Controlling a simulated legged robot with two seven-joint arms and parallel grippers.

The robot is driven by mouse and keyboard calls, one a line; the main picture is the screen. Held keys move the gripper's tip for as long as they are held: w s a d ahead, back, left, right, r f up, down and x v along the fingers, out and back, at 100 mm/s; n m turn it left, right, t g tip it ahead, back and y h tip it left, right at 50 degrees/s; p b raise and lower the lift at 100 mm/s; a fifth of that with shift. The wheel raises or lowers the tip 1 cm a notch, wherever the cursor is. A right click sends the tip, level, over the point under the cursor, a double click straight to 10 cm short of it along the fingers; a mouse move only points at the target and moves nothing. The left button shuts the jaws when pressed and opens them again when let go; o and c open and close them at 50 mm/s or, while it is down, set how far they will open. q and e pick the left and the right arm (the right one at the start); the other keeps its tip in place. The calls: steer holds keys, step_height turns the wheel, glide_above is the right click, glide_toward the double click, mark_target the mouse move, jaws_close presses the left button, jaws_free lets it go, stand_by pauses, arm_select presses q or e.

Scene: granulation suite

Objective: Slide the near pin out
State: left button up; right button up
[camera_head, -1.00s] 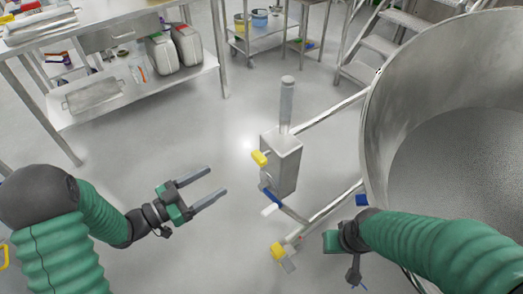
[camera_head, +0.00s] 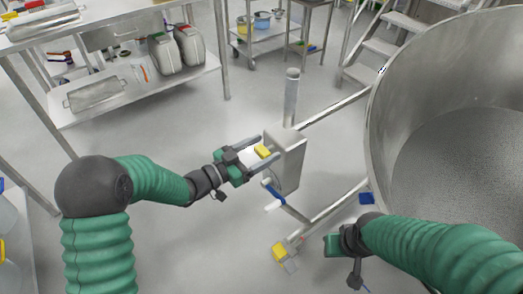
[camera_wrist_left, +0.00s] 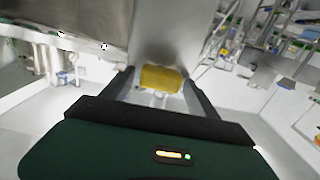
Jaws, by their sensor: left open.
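A yellow pin head (camera_head: 262,151) stands out from the left face of a grey metal box (camera_head: 289,160) on the frame beside the large steel bowl. My left gripper (camera_head: 266,149) is open, with one finger on each side of this yellow head. In the left wrist view the yellow head (camera_wrist_left: 160,79) lies between the two fingers, with small gaps, against the grey box face (camera_wrist_left: 160,40). A second yellow piece (camera_head: 279,252) sits lower on the frame, closer to me. My right gripper (camera_head: 336,243) is beside that lower piece; its fingers are not clear.
The large steel bowl (camera_head: 385,130) fills the right side. A post (camera_head: 291,98) rises above the box, and a blue-and-white lever (camera_head: 274,196) sits below it. A steel bench (camera_head: 140,95) stands at the back left. The floor between is clear.

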mark_target(258, 152)
arm_select(q)
jaws_close()
stand_by(0.4)
steer(key=shift+s+a+p, duration=0.2)
steer(key=shift+a+p, duration=0.1)
steer(key=shift+p+v, duration=0.35)
steer(key=shift+v, duration=0.65)
steer(key=shift+f, duration=0.15)
steer(key=shift+c, duration=2.2)
jaws_free()
steer(key=shift+d, duration=0.1)
steer(key=o, duration=0.4)
steer(key=shift+a, duration=0.25)
